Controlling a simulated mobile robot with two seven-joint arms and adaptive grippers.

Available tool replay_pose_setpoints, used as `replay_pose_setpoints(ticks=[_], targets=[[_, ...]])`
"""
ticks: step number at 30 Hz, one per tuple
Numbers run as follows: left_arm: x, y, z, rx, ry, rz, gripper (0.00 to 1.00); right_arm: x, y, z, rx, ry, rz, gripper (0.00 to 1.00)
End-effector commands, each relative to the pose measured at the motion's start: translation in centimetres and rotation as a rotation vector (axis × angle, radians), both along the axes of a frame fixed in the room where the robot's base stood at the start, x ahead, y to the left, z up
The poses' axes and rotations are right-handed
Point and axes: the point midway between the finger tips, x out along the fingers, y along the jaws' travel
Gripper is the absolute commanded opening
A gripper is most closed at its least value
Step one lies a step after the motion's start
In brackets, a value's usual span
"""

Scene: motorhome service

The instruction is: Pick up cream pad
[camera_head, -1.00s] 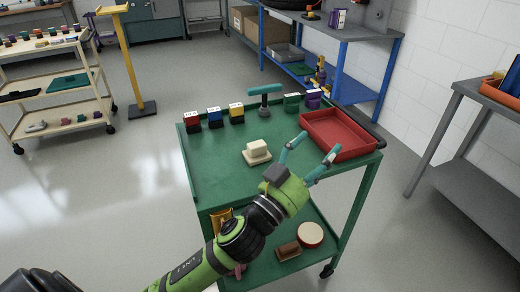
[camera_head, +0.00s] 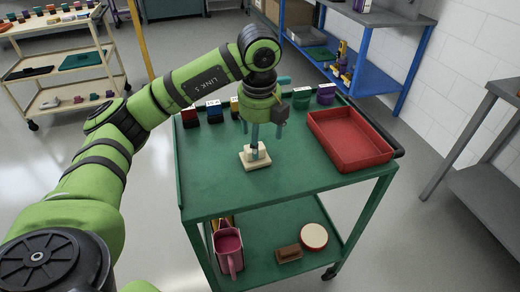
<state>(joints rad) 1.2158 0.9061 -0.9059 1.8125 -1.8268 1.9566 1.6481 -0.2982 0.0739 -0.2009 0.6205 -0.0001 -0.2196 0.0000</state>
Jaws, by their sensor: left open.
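The cream pad (camera_head: 256,162) is a small pale block with a wider base. It lies on the green top of the cart (camera_head: 205,190), left of the red tray. My left gripper (camera_head: 254,146) points straight down over the pad, with its teal fingers at the pad's upper part. The fingers are open. One finger hides part of the pad, and I cannot tell whether they touch it. My right gripper is not in view.
A red tray (camera_head: 349,138) stands at the cart's right. Red, blue and yellow blocks, with green (camera_head: 301,97) and purple (camera_head: 326,94) ones, line the back edge. The cart top's front is clear.

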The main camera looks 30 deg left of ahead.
Motion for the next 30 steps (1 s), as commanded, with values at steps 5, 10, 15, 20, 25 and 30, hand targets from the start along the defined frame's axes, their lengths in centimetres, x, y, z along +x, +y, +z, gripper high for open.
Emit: replay_pose_setpoints(ticks=[5,10,15,20,25,30], targets=[[-0.1,2.1,-0.3,0.063,0.012,0.062,0.76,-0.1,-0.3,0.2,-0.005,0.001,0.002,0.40],[0.3,2.1,-2.1,0.060,0.013,0.059,0.76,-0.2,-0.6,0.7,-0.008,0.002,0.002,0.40],[1.1,2.3,-4.6,0.060,0.012,0.057,0.76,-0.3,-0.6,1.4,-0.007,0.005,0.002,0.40],[1.3,2.5,-6.1,0.059,0.009,0.056,0.76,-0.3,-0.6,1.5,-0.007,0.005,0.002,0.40],[1.3,2.5,-6.2,0.058,0.009,0.055,0.76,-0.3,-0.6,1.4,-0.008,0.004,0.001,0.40],[1.3,2.4,-6.2,0.058,0.008,0.055,0.32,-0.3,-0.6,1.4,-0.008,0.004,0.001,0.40]])
